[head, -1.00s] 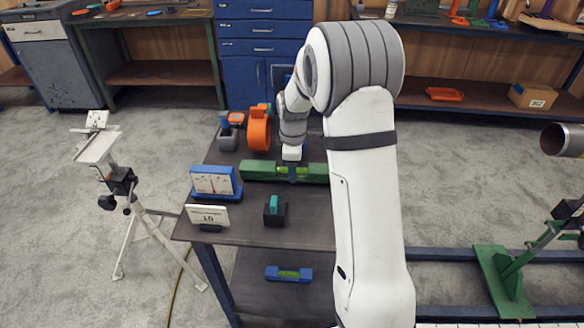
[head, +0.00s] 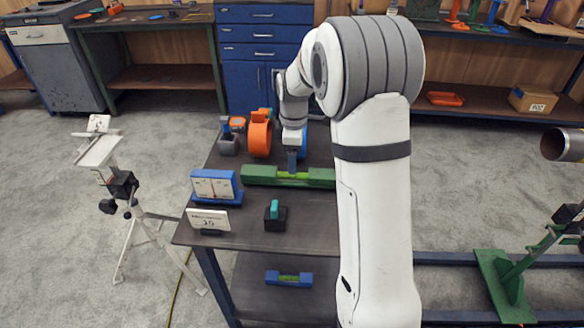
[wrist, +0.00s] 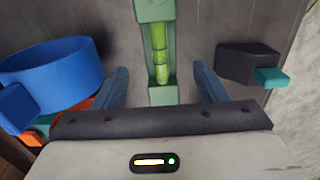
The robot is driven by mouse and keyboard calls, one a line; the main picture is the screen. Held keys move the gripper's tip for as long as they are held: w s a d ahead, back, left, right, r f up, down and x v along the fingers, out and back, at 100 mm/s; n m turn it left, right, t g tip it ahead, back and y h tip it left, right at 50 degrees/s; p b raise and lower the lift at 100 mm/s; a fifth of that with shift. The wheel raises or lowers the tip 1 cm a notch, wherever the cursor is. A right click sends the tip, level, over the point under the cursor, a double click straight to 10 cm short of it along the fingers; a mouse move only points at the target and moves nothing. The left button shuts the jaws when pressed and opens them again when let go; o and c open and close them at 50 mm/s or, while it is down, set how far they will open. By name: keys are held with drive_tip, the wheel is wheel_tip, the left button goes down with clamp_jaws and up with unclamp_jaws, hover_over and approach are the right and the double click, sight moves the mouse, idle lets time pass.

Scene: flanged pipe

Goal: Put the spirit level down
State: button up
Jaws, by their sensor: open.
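The green spirit level (head: 262,175) lies flat on the dark table top (head: 310,215), its right end hidden behind my arm in the head view. My gripper (head: 292,162) is just above and behind its middle. In the wrist view the level (wrist: 158,12) runs between the two blue fingers of my gripper (wrist: 162,82). The fingers stand apart with a gap on both sides of the level, so nothing is held. The bright green vial shows in the middle of the level.
Behind the level stand an orange ring clamp (head: 260,135) and a blue ring (wrist: 50,72). In front are a blue-and-white gauge (head: 214,186), a small card (head: 208,220) and a black block with a teal part (head: 275,218). A blue level (head: 289,279) lies on the lower shelf.

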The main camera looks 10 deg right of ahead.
drive_tip(key=s+r+m, duration=0.4)
drive_tip(key=s+r, duration=0.3)
drive_tip(key=r, duration=0.2)
drive_tip(key=s+a+f+m+t, duration=0.1)
drive_tip(key=s+m, duration=0.9)
drive_tip(key=s, duration=1.1)
drive_tip(key=shift+a+t, duration=0.15)
drive_tip(key=shift+t, duration=0.55)
drive_tip(key=shift+r, duration=0.15)
drive_tip(key=p+v, duration=0.3)
drive_tip(key=shift+w, duration=0.2)
drive_tip(key=shift+c, duration=0.5)
